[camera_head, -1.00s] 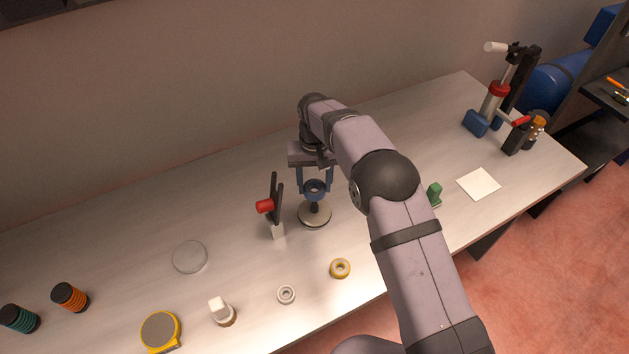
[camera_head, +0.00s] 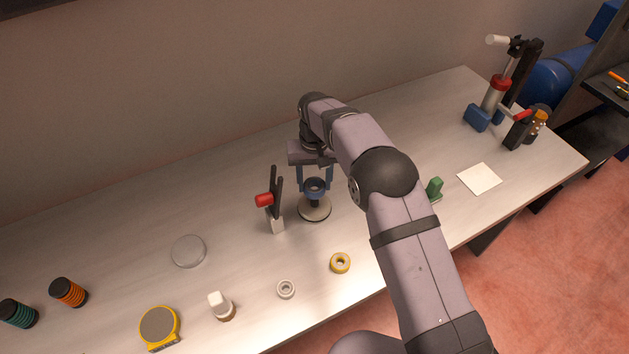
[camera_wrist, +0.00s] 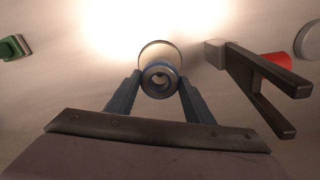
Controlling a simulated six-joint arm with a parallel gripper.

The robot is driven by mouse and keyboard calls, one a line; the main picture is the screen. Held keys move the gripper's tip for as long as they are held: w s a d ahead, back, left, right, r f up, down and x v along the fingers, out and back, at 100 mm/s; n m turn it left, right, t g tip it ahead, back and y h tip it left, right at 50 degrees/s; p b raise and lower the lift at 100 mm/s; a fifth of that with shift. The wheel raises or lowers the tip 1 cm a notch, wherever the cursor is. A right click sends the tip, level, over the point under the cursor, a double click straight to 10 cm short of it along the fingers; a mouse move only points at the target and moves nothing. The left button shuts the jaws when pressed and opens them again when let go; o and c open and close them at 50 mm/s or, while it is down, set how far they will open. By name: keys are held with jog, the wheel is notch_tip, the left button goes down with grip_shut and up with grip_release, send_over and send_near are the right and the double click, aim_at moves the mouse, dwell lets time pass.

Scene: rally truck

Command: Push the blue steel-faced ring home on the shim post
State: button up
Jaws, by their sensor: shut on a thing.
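The blue steel-faced ring (camera_head: 315,186) is between the fingers of my gripper (camera_head: 315,184). The wrist view shows the blue ring (camera_wrist: 159,80) face on, with both fingertips of my gripper (camera_wrist: 159,86) shut on its sides. The shim post (camera_head: 314,205) stands on a round pale base (camera_head: 315,212) directly below the ring. In the wrist view the base's rim (camera_wrist: 160,43) shows behind the ring. The ring appears lined up over the post; whether the post's tip has entered its bore cannot be told.
A yellow ring (camera_head: 340,263) and a pale ring (camera_head: 285,289) lie in front. A green block (camera_head: 434,188) is to the right, near a white card (camera_head: 479,179). The bench behind the post is clear.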

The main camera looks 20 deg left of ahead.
jog(key=shift+f+b, duration=2.05)
jog(key=shift+f, duration=1.3)
jog(key=o, duration=1.1)
jog(key=shift+o, duration=0.2)
notch_tip(320, 180, up, 6)
jog(key=b, duration=0.2)
jog(key=shift+r+b, duration=0.25)
jog(key=shift+b, duration=0.15)
jog(key=shift+r, duration=0.45)
